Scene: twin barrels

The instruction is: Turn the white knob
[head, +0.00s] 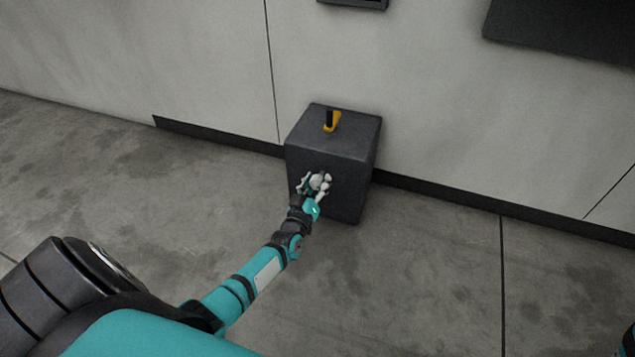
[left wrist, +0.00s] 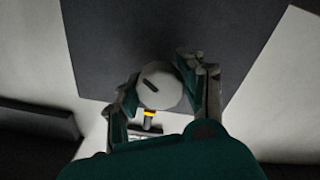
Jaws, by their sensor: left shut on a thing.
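The white knob (left wrist: 160,92) is round with a dark bar mark on its face, and sits on the front of a dark grey box (head: 352,190). In the left wrist view the bar mark slants slightly down to the right. My left gripper (head: 318,183) is at the box's front face and shut on the knob, with one finger on each side of it. It also shows in the left wrist view (left wrist: 158,85). In the head view the gripper partly hides the knob. My right gripper is not in view.
A yellow and black handle (head: 332,121) stands on top of the box. The box stands on the concrete floor (head: 430,270) close to a pale wall (head: 420,110) with a dark skirting. Dark panels are on the wall above. The floor around the box is clear.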

